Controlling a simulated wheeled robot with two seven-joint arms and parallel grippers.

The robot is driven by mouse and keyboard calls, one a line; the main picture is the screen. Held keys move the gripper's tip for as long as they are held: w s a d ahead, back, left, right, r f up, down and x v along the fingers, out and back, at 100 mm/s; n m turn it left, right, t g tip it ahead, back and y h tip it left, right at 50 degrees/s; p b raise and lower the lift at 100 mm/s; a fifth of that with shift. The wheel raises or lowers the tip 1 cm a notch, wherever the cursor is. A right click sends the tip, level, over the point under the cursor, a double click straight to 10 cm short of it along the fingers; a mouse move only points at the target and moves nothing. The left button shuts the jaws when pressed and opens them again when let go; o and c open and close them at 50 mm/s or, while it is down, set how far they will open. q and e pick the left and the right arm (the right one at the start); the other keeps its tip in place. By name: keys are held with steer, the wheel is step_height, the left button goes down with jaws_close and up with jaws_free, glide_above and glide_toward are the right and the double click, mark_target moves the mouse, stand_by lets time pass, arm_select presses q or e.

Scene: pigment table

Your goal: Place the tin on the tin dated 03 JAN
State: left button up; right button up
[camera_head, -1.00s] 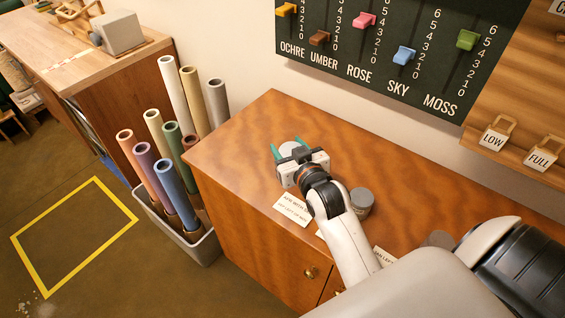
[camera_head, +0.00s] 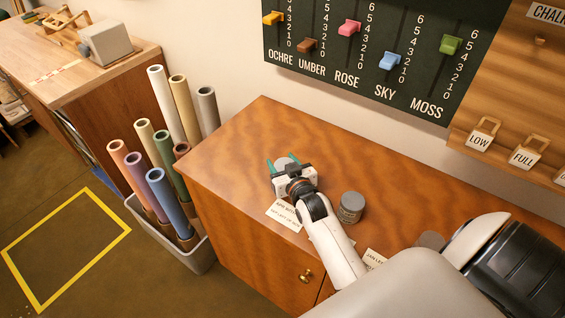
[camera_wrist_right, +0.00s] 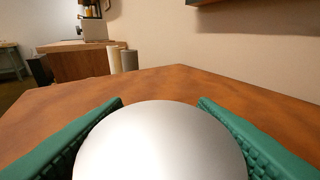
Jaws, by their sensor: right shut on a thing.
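My right gripper (camera_head: 281,160), with teal fingers, is shut on a tin (camera_head: 284,164) with a pale round lid, over the left part of the wooden cabinet top. In the right wrist view the tin's smooth silver-grey top (camera_wrist_right: 160,145) fills the space between the two fingers. A second, grey tin (camera_head: 351,205) with a label stands upright to the right of my right forearm; its date is too small to read. Another grey round top (camera_head: 430,240) shows partly behind my arm. My left gripper is not in view.
White printed cards (camera_head: 285,215) lie at the cabinet's front edge, one (camera_head: 374,258) partly hidden by my arm. A bin of coloured rolls (camera_head: 200,255) stands left of the cabinet. A slider board (camera_head: 370,60) hangs on the wall behind. The cabinet top's back left is clear.

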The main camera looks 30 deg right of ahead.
steer(key=shift+f, duration=0.1)
steer(key=o, duration=1)
steer(key=b+v, duration=0.1)
steer(key=v, duration=0.9)
steer(key=shift+s, duration=0.35)
steer(key=shift+s+a+r, duration=0.15)
steer(key=shift+s+r, duration=0.2)
steer(key=shift+s, duration=0.25)
